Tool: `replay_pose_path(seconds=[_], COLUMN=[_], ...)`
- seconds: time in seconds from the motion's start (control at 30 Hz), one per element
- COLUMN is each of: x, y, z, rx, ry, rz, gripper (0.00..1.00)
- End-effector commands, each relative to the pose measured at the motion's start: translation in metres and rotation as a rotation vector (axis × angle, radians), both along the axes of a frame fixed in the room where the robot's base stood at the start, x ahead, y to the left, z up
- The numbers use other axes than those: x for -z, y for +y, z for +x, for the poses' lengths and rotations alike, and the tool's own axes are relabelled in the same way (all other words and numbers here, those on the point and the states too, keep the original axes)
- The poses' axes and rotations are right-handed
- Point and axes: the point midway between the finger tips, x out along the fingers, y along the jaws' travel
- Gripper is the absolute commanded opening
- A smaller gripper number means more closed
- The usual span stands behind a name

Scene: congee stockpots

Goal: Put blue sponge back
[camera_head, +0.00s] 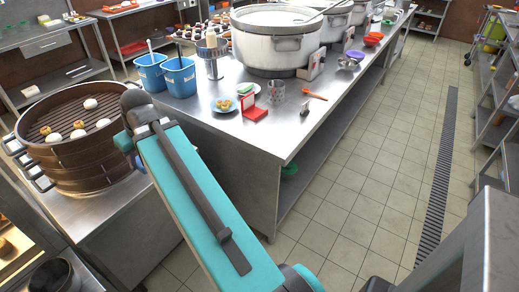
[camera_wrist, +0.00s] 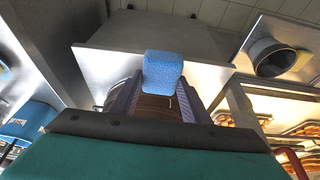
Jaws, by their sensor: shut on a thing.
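The blue sponge (camera_wrist: 163,70) is a rounded light-blue block in the middle of the wrist view. My gripper (camera_wrist: 158,98) is shut on it, with one dark finger on each side, and the sponge sticks out beyond the fingertips. In the head view my arm reaches forward beside the bamboo steamer, but the gripper and sponge cannot be made out there. The surface directly under the sponge is partly hidden by the fingers.
Two blue buckets (camera_head: 151,73) stand on the steel counter (camera_head: 235,136) near large stockpots (camera_head: 274,50). A bamboo steamer (camera_head: 82,155) with buns sits at left. The wrist view shows a dark pot (camera_wrist: 272,57) and bread trays (camera_wrist: 300,128) at right. The tiled floor is clear.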

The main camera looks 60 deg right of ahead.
Motion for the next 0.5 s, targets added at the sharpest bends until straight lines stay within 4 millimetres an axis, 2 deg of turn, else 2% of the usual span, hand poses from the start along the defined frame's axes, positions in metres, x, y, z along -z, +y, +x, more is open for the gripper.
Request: replay_pose_path(seconds=[0.1,0.5], x=[0.009,0.024], y=[-0.030,-0.117], z=[-0.011,-0.057], rx=[0.009,0.014], ry=[0.000,-0.004], rz=[0.000,0.000], gripper=[0.21,0.21])
